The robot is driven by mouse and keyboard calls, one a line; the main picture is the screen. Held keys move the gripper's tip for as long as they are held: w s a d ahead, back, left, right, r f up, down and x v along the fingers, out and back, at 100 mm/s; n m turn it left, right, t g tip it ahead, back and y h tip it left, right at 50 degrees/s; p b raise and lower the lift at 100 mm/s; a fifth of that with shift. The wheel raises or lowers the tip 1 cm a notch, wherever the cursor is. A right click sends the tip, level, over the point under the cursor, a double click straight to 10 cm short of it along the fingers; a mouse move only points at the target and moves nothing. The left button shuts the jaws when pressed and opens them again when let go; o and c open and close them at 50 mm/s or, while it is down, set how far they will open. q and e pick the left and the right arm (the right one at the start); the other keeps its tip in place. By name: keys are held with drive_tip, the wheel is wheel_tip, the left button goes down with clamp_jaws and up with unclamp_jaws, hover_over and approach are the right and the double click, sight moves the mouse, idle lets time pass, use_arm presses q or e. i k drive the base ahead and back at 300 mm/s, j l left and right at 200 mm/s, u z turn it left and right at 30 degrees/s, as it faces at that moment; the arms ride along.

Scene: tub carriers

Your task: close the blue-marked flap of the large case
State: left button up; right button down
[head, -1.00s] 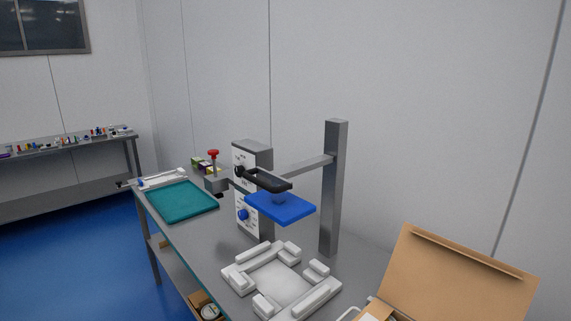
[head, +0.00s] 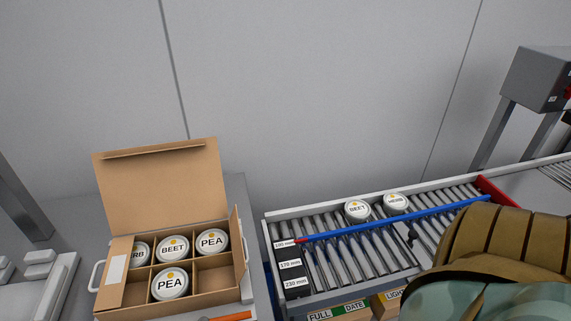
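An open cardboard case (head: 202,299) stands on the grey table at the left in the head view. Its tall back flap (head: 160,180) is up. Its right flap (head: 239,248) stands roughly upright, and its left flap (head: 116,270), with a white label, lies over the left side. No blue mark shows on the flaps in view. Tubs sit in its compartments: a BEET tub (head: 172,249), two PEA tubs (head: 211,242) and a partly covered one at the left. One compartment at the front right looks empty. Neither gripper is in view.
Right of the case is a roller conveyor (head: 335,262) with a blue rail (head: 400,219) and two tubs (head: 357,210). Boxes marked FULL and LIGHT (head: 340,311) sit below it. A large brown ribbed thing (head: 510,245), unclear, blocks the lower right.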

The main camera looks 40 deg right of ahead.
sight(240, 265)
drive_tip(key=z, duration=1.05)
drive_tip(key=k+l+u, duration=0.1)
drive_tip(key=l+u, duration=0.25)
drive_tip(key=k+l+u, duration=0.15)
drive_tip(key=l+u, duration=0.25)
drive_tip(key=l, duration=0.15)
